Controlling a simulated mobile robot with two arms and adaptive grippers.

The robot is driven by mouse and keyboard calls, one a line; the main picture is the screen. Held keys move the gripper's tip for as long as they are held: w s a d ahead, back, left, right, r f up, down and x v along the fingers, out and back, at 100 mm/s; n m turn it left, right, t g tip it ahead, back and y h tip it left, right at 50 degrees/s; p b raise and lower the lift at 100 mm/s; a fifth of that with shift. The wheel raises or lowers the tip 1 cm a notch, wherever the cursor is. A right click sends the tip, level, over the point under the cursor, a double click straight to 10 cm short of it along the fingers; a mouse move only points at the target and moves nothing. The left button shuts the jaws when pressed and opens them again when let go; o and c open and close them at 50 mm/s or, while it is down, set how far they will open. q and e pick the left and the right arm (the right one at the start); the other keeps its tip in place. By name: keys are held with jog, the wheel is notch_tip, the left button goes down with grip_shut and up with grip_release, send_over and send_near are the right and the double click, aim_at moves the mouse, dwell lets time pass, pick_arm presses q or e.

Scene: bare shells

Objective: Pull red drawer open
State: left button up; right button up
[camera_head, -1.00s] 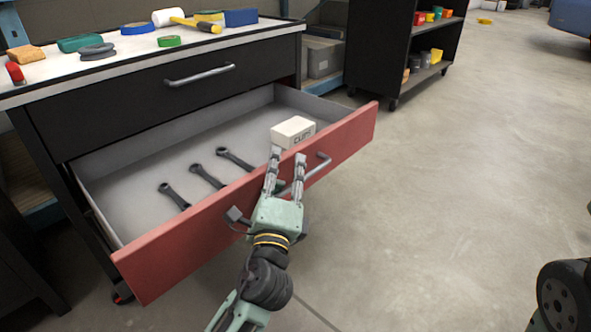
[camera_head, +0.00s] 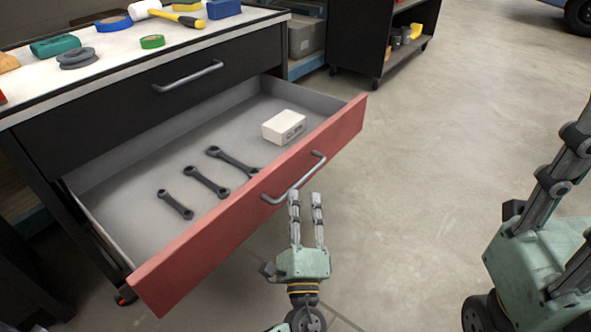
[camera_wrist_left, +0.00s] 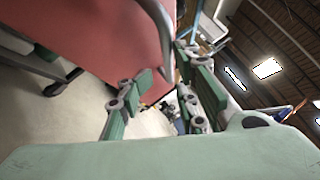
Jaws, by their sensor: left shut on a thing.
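The red drawer (camera_head: 250,205) stands pulled out of the black cabinet, its inside showing. Its grey bar handle (camera_head: 296,180) is on the front and also shows as a curved bar in the left wrist view (camera_wrist_left: 160,27). My left gripper (camera_head: 305,197) is at the handle, in front of the drawer, and is shut on it; the exact contact is hard to make out. In the left wrist view, the red front (camera_wrist_left: 105,35) fills the upper left. My right gripper (camera_head: 535,262) is at the right edge, away from the drawer; its fingertips are cut off.
In the drawer lie a white box (camera_head: 283,127) and several dark wrenches (camera_head: 205,180). The closed black drawer (camera_head: 120,112) is above. Tape rolls and tools lie on the worktop (camera_head: 190,48). A dark shelf cart (camera_head: 362,45) stands behind; the floor to the right is clear.

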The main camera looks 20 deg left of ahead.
aim_at(294, 165)
pick_arm(q)
jog(key=x, duration=0.3)
jog(key=b+x, duration=0.1)
jog(key=x, duration=0.3)
jog(key=shift+a+r, duration=0.3)
jog(key=shift+a, duration=0.2)
jog(key=shift+c, duration=0.5)
grip_shut()
jog(key=shift+r, duration=0.2)
